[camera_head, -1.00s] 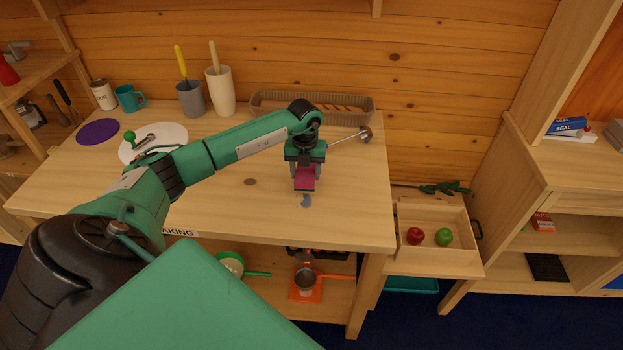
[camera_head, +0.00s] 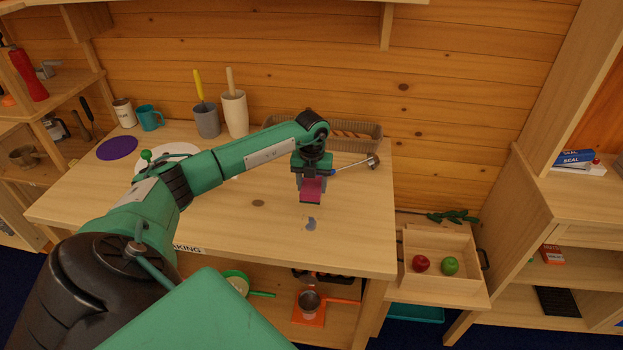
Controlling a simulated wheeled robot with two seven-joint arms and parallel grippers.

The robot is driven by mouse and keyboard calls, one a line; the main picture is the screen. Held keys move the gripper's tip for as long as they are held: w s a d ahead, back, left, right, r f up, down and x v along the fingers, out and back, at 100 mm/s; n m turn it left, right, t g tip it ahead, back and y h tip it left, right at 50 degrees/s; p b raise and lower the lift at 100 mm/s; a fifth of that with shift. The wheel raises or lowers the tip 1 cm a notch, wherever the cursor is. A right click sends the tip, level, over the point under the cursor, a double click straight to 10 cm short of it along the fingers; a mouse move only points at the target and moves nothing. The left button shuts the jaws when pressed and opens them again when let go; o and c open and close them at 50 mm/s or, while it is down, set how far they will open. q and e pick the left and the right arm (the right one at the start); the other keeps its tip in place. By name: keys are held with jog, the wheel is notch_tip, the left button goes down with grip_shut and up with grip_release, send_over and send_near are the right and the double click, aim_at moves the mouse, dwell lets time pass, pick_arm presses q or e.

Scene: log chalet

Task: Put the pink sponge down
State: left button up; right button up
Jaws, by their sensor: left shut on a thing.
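The pink sponge (camera_head: 311,190) is held in my left gripper (camera_head: 311,195), which points down over the right part of the wooden table (camera_head: 240,225). The gripper is shut on the sponge. The sponge looks to be above the table top, with a small grey patch (camera_head: 310,223) on the wood just in front of it; I cannot tell the exact gap. My right gripper is not in view.
A ladle (camera_head: 362,163) lies right of my gripper, near a bread basket (camera_head: 360,135). Cups, two utensil holders (camera_head: 235,112) and a white plate (camera_head: 185,149) stand farther back and left. The table's front is clear.

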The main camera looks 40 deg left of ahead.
pick_arm(q)
jog(key=shift+w+d+r, duration=0.1)
jog(key=shift+d, duration=0.2)
jog(key=w+d+r+b, duration=0.3)
jog(key=d+r+b, duration=0.15)
jog(key=d, duration=0.55)
notch_tip(320, 180, up, 7)
jog(key=b, duration=0.1)
send_over(363, 237)
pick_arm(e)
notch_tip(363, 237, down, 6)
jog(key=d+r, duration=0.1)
pick_arm(q)
notch_tip(363, 237, down, 19)
jog(key=p, duration=0.4)
jog(key=shift+w+f+p, duration=0.1)
jog(key=shift+f+p, duration=0.1)
jog(key=shift+p, duration=0.2)
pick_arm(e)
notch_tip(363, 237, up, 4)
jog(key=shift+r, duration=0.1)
pick_arm(q)
jog(key=shift+f, duration=0.1)
jog(key=shift+f, duration=0.15)
jog(key=o, duration=1)
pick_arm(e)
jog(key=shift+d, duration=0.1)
